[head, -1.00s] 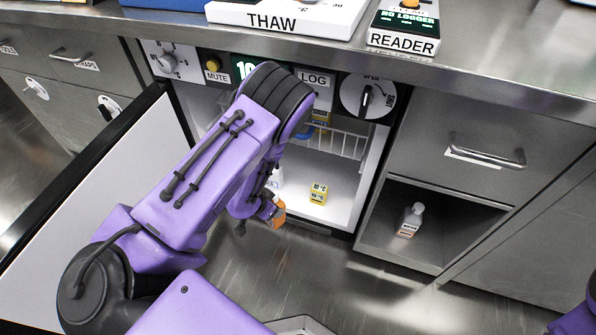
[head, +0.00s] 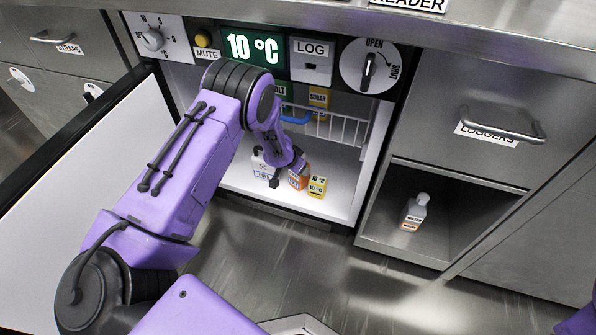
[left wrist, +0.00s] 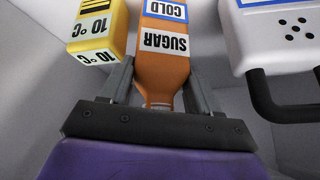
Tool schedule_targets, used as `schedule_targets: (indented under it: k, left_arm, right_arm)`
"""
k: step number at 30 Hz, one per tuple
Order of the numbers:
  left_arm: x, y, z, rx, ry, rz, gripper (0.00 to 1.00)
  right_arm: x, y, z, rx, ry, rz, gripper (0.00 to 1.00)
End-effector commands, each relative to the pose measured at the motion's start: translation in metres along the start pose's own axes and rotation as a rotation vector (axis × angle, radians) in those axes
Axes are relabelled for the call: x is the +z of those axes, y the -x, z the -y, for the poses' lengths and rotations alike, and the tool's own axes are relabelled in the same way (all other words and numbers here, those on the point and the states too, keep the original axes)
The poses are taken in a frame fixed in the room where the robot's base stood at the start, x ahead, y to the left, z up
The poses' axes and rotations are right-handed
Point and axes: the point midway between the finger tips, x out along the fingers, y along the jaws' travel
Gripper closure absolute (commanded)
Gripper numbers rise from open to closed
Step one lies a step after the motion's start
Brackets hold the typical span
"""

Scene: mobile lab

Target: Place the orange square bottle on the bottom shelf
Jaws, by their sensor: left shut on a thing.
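The orange square bottle (head: 298,179) is inside the open cabinet, low over or on the white bottom shelf (head: 334,203); I cannot tell if it touches. My left gripper (head: 288,172) is shut on it. In the left wrist view the bottle (left wrist: 163,70), labelled SUGAR and COLD, sits between the two fingers of my gripper (left wrist: 160,95). A yellow block marked 10 °C (head: 317,187) stands just right of the bottle; it also shows in the left wrist view (left wrist: 98,30). My right gripper is not in view.
A white container with a dark handle (left wrist: 280,45) is on the bottle's other side, also at left in the head view (head: 262,168). A wire basket (head: 338,128) hangs above. The cabinet door (head: 75,180) is open at left.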

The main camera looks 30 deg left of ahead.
Motion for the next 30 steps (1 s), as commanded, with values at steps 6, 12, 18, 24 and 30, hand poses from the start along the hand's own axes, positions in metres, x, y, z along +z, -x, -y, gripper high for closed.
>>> schedule_targets:
  k: [6,12,18,24,30]
  left_arm:
    - [0.001,0.000,-0.001,0.001,-0.001,0.002,0.36]
    - [0.001,0.000,-0.001,0.001,0.000,0.002,0.12]
    - [0.000,0.004,-0.001,0.002,0.000,0.001,0.12]
    - [-0.003,0.048,0.000,0.001,0.000,0.001,0.12]
    - [-0.002,0.097,0.000,0.000,0.001,0.001,0.12]
  right_arm:
    - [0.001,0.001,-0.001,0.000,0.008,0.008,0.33]
    - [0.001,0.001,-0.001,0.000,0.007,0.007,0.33]
    - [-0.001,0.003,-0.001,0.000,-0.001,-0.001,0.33]
    - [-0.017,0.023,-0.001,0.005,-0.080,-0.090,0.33]
    - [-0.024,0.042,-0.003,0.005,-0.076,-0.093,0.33]
